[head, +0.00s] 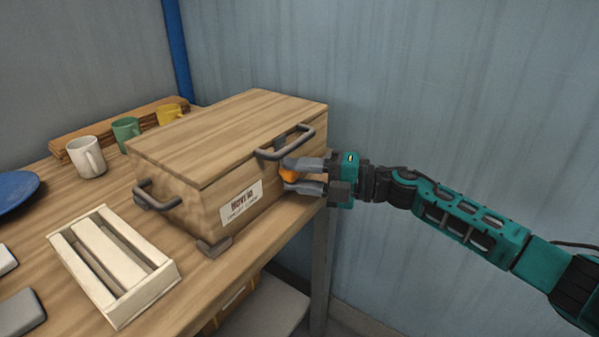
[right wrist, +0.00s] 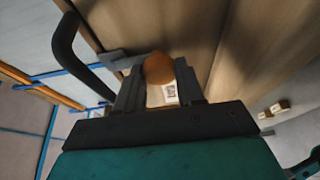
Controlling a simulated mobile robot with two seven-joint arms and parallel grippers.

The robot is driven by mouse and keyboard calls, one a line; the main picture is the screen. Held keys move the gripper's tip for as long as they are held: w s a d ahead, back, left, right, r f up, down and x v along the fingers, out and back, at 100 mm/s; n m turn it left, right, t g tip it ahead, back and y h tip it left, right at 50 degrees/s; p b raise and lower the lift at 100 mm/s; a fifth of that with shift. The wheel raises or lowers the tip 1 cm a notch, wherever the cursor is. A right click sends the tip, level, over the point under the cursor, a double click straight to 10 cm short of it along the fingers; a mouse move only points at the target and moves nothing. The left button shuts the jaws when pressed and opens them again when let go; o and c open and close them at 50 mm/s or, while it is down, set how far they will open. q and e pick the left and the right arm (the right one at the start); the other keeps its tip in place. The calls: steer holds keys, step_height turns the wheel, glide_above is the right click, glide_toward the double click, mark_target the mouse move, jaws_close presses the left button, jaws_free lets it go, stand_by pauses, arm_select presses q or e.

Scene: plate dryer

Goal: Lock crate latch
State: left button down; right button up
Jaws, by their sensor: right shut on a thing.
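The wooden crate (head: 235,135) stands closed on the table, with its lid down and a printed label on its front. My right gripper (head: 287,176) is at the crate's front right, just below the grey lid handle (head: 290,144). Its fingers are shut on the orange latch (head: 288,174), which lies against the crate's front face. In the right wrist view the orange latch (right wrist: 159,68) shows between the fingertips, close to the wood. The fingers hide part of the latch, so I cannot tell its exact angle. My left gripper is not in view.
A cream slatted rack (head: 113,265) lies left of the crate. A blue plate (head: 14,190) is at the far left. The wall is close behind the crate.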

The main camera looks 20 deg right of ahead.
stand_by(0.3)
steer(key=o, duration=1)
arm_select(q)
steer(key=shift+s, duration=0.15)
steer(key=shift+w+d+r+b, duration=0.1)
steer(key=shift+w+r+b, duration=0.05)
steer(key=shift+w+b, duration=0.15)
arm_select(e)
steer(key=v, duration=1.3)
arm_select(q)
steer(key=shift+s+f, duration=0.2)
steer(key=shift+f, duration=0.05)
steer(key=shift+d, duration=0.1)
